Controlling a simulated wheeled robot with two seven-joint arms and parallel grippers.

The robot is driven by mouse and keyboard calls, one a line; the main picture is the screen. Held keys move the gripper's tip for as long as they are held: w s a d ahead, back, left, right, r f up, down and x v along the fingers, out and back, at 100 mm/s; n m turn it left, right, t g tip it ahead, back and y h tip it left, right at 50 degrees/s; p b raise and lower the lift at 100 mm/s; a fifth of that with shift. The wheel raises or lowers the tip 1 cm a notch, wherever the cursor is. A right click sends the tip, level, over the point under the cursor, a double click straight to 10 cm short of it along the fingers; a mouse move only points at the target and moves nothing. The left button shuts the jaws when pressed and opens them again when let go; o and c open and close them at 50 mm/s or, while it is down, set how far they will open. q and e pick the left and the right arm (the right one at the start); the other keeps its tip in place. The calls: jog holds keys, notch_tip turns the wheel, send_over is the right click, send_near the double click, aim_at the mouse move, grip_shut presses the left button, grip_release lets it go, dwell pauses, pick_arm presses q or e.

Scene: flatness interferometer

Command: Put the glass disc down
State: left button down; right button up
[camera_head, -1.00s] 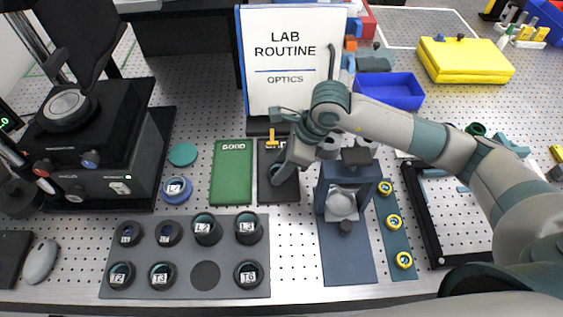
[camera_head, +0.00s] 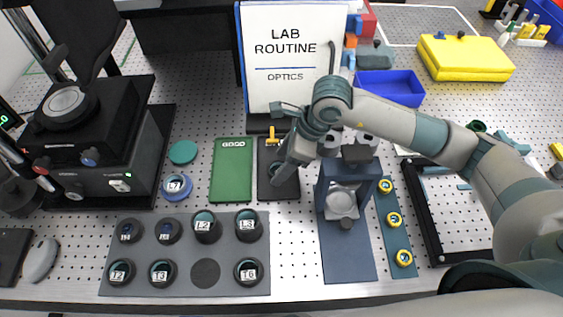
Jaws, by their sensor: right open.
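My right gripper (camera_head: 284,166) is open, above the dark mat (camera_head: 283,193) in the middle of the bench. A dark-rimmed round piece, likely the glass disc (camera_head: 276,169), shows partly at its fingertips and seems to lie on that mat. The gripper hides much of it, and I cannot tell whether they touch. A green mat marked GOOD (camera_head: 231,178) lies just left, with nothing on it. My left gripper is not in view.
A grey tray (camera_head: 228,281) in front holds several capped, labelled pieces. A blue-ringed piece marked L7 (camera_head: 175,187) and a black instrument (camera_head: 85,150) stand left. A blue stand (camera_head: 348,262) is right of the mat. The LAB ROUTINE board (camera_head: 292,80) rises behind.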

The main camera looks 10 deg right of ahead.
jog(key=b+v, duration=0.4)
jog(key=v, duration=0.7)
jog(key=shift+r, duration=0.25)
jog(key=shift+d, duration=0.1)
